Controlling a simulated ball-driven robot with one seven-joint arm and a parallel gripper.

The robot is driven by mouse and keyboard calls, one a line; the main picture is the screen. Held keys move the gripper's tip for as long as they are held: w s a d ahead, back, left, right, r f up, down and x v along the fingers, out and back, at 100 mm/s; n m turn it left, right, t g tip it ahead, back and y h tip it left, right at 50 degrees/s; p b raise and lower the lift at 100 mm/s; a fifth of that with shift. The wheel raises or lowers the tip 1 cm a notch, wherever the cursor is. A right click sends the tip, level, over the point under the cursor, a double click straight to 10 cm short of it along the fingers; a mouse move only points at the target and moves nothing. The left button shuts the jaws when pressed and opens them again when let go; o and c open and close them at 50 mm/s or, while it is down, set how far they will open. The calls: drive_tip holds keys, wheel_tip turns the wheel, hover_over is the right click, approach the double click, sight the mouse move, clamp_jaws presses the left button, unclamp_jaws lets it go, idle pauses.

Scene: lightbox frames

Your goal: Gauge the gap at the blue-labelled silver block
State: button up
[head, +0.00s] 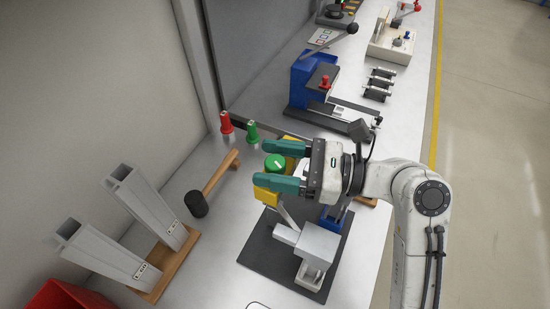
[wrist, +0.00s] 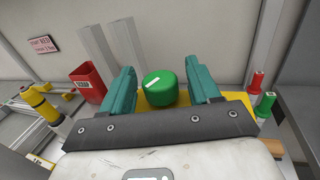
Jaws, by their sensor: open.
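My gripper (head: 268,164) is open, with two teal fingers pointing left over the bench. A green round cap with a white mark (head: 275,162) shows between the fingers; in the wrist view the green cap (wrist: 160,88) also lies between them, with yellow (wrist: 160,107) below it. I cannot tell whether the fingers touch it. A silver block (head: 318,243) stands on a dark plate (head: 258,250), below my gripper in the head view. A blue part (head: 334,217) sits beside it, partly hidden; no blue label is clear. A red-handled piece (head: 226,123) and a green-handled piece (head: 252,131) stand upright left of my gripper.
A mallet (head: 197,203) lies at the left. A blue machine (head: 306,78) and a white fixture (head: 391,42) stand farther back. The bench's right edge borders open floor.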

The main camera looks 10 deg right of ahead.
clamp_jaws()
idle(0.7)
